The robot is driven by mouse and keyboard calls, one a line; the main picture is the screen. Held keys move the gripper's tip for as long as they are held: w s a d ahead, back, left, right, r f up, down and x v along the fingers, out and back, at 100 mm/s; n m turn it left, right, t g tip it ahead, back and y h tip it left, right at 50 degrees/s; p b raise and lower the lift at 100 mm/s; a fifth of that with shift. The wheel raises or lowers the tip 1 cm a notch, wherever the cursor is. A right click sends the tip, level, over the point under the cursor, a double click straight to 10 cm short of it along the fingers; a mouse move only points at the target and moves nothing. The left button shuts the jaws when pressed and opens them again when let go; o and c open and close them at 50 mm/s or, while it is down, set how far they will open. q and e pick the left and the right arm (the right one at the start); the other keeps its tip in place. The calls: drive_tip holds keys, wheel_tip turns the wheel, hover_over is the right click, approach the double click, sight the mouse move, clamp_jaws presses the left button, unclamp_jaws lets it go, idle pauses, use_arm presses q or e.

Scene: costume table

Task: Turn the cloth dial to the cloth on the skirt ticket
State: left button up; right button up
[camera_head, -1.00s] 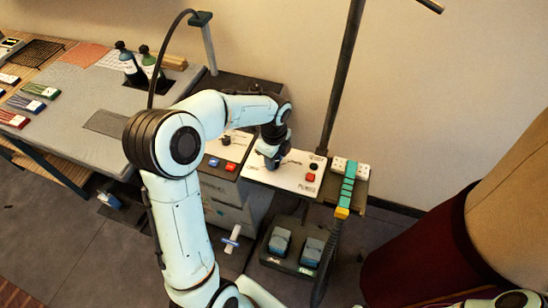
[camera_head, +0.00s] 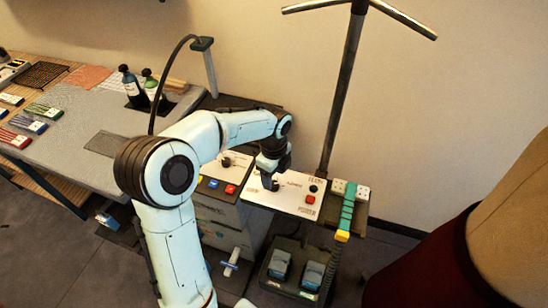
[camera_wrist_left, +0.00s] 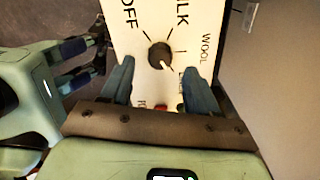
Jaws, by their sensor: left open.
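The cloth dial (camera_wrist_left: 159,54) is a round dark knob on a white panel (camera_wrist_left: 138,20) in the left wrist view. Its pale pointer aims to the lower right, toward a label partly hidden by a finger. I read OFF, letters ending in LK, and WOOL around it. My left gripper (camera_wrist_left: 160,85) is open, its fingers on either side just short of the knob and apart from it. In the head view the left gripper (camera_head: 271,184) is over the panel (camera_head: 290,200). A dark red skirt (camera_head: 425,265) hangs at the right; I see no ticket on it.
Pedals (camera_head: 280,264) are below. A grey worktable (camera_head: 75,140) with bottles and cloth samples is at the left.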

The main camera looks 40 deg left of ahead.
sight(274, 184)
use_arm(q)
wheel_tip(274, 184, up, 10)
drive_tip(key=shift+p, duration=0.4)
use_arm(e)
drive_tip(key=shift+w+r, duration=0.65)
drive_tip(key=shift+w, duration=0.1)
use_arm(q)
drive_tip(key=shift+f, duration=0.1)
use_arm(e)
drive_tip(key=shift+s, duration=0.1)
